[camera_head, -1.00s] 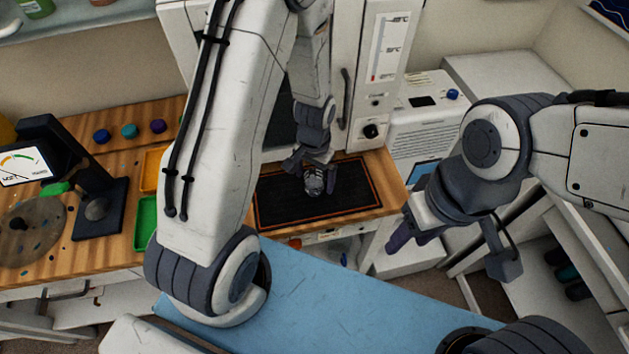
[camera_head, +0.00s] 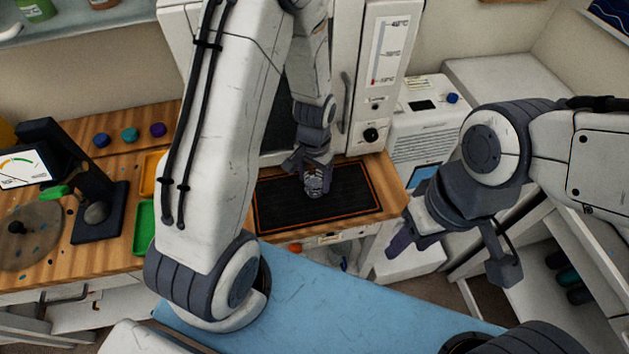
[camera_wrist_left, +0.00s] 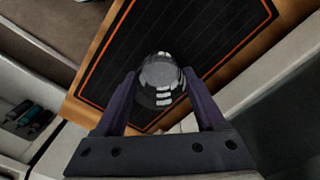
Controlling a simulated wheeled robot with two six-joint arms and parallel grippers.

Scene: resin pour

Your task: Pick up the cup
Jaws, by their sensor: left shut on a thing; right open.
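The clear, shiny cup (camera_head: 315,184) is over the black mat (camera_head: 357,202) with the orange border on the wooden bench. My left gripper (camera_head: 314,168) is shut on the cup, and its fingers stand on both sides of it. In the left wrist view the cup (camera_wrist_left: 161,80) sits between the two purple fingers, with the mat (camera_wrist_left: 215,32) behind it. I cannot tell whether the cup's base touches the mat. My right gripper (camera_head: 450,262) is open and empty at the right, in front of the bench and away from the cup.
A white cabinet with a temperature scale (camera_head: 392,50) stands right behind the mat. A dial gauge on a black stand (camera_head: 97,205) and yellow (camera_head: 152,172) and green (camera_head: 144,226) trays are on the left. A blue surface (camera_head: 310,295) lies in front.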

